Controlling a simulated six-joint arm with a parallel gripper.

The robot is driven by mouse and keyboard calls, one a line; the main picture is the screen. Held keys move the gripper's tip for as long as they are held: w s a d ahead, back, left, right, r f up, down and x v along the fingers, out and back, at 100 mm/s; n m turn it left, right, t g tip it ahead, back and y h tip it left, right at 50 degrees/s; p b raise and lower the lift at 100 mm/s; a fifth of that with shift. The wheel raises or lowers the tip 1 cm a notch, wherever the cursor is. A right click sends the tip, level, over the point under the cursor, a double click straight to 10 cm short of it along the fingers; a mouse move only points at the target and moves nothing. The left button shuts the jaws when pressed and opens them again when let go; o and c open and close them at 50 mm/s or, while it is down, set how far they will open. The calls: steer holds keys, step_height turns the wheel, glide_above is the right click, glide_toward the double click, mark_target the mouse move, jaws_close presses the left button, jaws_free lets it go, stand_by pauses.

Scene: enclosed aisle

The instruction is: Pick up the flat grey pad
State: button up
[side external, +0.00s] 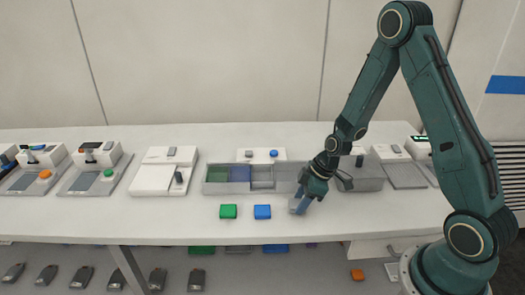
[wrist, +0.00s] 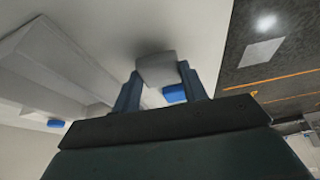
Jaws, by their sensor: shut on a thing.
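The flat grey pad (wrist: 157,68) is between the two blue-grey fingers of my gripper (wrist: 160,88) in the wrist view. My gripper (side external: 302,203) is shut on it. In the side view, the pad (side external: 296,207) shows as a small light patch at the fingertips, low over the front of the white table (side external: 160,222). I cannot tell whether it touches the tabletop. The fingers partly hide it.
A blue block (side external: 262,211) and a green block (side external: 228,211) lie just left of my gripper. Behind stands a grey divided tray (side external: 216,188). White devices (side external: 165,170) line the back. The table's front left is clear.

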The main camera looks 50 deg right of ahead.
step_height(320, 180, up, 18)
steer(key=shift+r, duration=0.25)
stand_by(0.4)
steer(key=shift+w, duration=0.1)
stand_by(0.5)
steer(key=w+d+f, duration=0.1)
steer(key=w+f, duration=0.2)
steer(key=w, duration=0.5)
steer(key=w+d+f+n, duration=0.1)
steer(key=w+f, duration=0.3)
steer(key=w, duration=0.4)
steer(key=shift+w+d+f, duration=0.2)
steer(key=shift+d+f, duration=0.05)
steer(key=shift+d, duration=0.1)
steer(key=shift+f, duration=0.15)
steer(key=shift+f, duration=3.85)
